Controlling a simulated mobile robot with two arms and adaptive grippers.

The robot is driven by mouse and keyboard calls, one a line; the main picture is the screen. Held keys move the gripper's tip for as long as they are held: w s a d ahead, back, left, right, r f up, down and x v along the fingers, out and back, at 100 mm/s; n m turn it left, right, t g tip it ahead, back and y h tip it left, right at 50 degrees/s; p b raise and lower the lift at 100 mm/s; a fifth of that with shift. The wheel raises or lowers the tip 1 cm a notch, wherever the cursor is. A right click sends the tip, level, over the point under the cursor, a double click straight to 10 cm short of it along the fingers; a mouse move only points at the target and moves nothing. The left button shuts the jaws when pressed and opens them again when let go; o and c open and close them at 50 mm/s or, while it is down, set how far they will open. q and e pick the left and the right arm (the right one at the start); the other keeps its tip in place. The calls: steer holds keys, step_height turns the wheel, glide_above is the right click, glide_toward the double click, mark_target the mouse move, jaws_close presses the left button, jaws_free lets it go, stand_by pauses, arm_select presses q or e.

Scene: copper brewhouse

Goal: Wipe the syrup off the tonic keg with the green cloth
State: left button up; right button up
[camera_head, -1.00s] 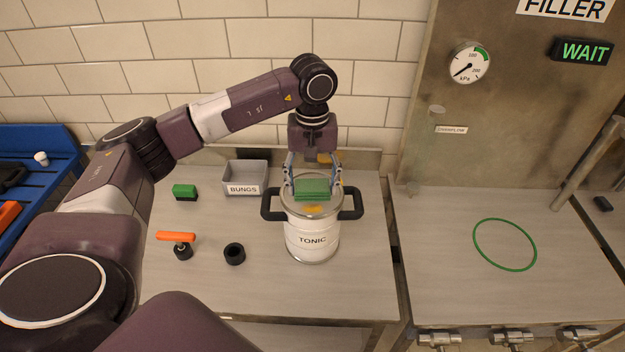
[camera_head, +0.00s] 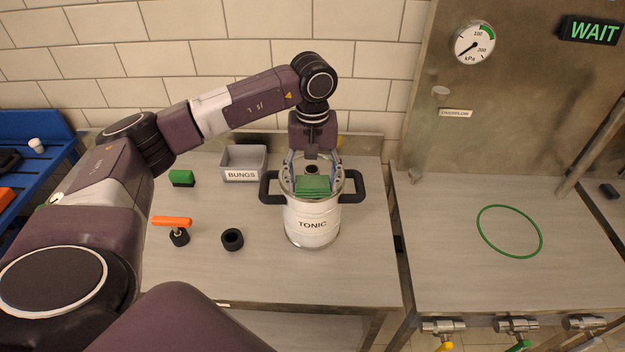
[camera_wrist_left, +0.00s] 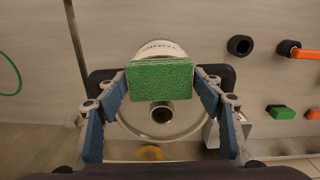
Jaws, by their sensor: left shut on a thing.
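The tonic keg (camera_head: 312,228) stands upright on the steel table, a white drum with black side handles and a round opening in its top. My left gripper (camera_head: 316,188) is over the keg top, its fingers shut on the green cloth (camera_head: 313,184). The cloth is a folded block lying at the front part of the top, and it also shows in the left wrist view (camera_wrist_left: 160,80), between the keg opening (camera_wrist_left: 162,112) and the label side. No syrup shows on the bare part of the top; what lies under the cloth is hidden. My right gripper is not in view.
A grey BUNGS bin (camera_head: 243,164), a green block (camera_head: 182,178), an orange-handled tool (camera_head: 172,222) and a black ring (camera_head: 232,239) stand left of the keg. A green ring (camera_head: 510,205) marks the clear right-hand bench. A yellow spot (camera_wrist_left: 151,153) shows behind the keg.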

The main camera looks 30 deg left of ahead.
arm_select(q)
steer(key=shift+f, duration=0.3)
steer(key=shift+w+d, duration=0.1)
steer(key=shift+d, duration=0.05)
steer(key=shift+w+d+b, duration=0.3)
steer(key=shift+w+d, duration=0.25)
steer(key=shift+d, duration=0.25)
steer(key=shift+s+a, duration=0.2)
steer(key=shift+a, duration=0.15)
steer(key=shift+s+a+b, duration=0.25)
steer(key=shift+s+a, duration=0.35)
steer(key=shift+a, duration=0.15)
steer(key=shift+s+a+b, duration=0.25)
steer(key=shift+s+a, duration=0.3)
steer(key=shift+a, duration=0.2)
